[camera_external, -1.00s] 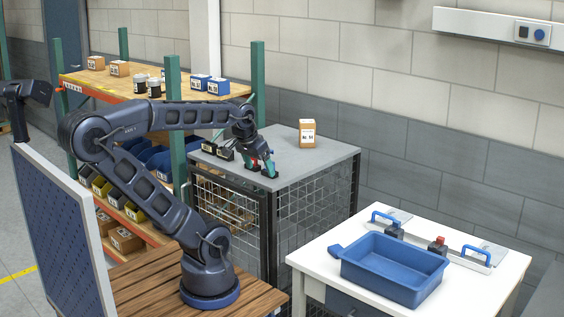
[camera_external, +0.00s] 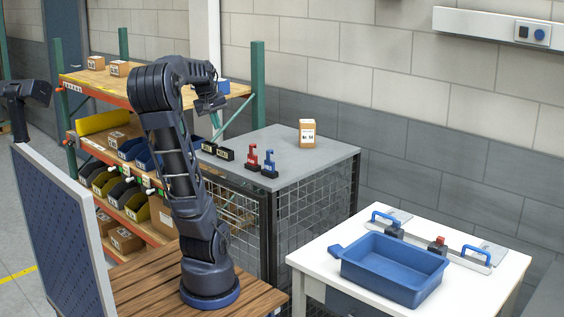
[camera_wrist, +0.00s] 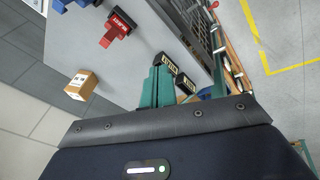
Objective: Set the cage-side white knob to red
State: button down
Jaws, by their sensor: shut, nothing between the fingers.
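Small white knobs sit in a row along the orange front beam of the rack at left. The one nearest the cage (camera_external: 149,191) is beside my arm, and its setting is too small to read. Small red and green marks show along the same beam. My gripper (camera_wrist: 157,75) is shut and empty, with its teal fingers together in the wrist view. In the external view my gripper (camera_external: 211,104) is raised between the rack and the cage top, well above the knobs and touching nothing.
The cage top (camera_external: 310,163) holds a red handle (camera_external: 252,158), a blue handle (camera_external: 269,164), two black labelled blocks (camera_external: 217,150) and a cardboard box (camera_external: 307,132). A blue tray (camera_external: 395,265) stands on the white table.

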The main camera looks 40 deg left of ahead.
jog(key=s+a+n+g, duration=0.1)
jog(key=s+a+n, duration=0.3)
jog(key=a, duration=0.9)
jog(key=s+a+n+g, duration=0.15)
jog(key=a+n, duration=0.35)
jog(key=a, duration=0.7)
jog(key=w+a+f+n, duration=0.1)
jog(key=a+f+n, duration=0.1)
jog(key=a+f, duration=0.35)
jog(key=w+a+f+n, duration=0.1)
jog(key=w+a+f, duration=0.1)
jog(key=a, duration=0.7)
jog(key=s+a+f+n+h, duration=0.1)
jog(key=s+a+f+n, duration=0.1)
jog(key=a+f, duration=0.8)
jog(key=s+a+f+n+t+h, duration=0.1)
jog(key=s+a+f+n, duration=0.2)
jog(key=a+f, duration=0.7)
notch_tip(320, 180, down, 6)
jog(key=shift+s+a+r+h, duration=0.25)
jog(key=shift+s+h, duration=0.15)
jog(key=shift+s, duration=0.3)
jog(key=shift+f, duration=0.15)
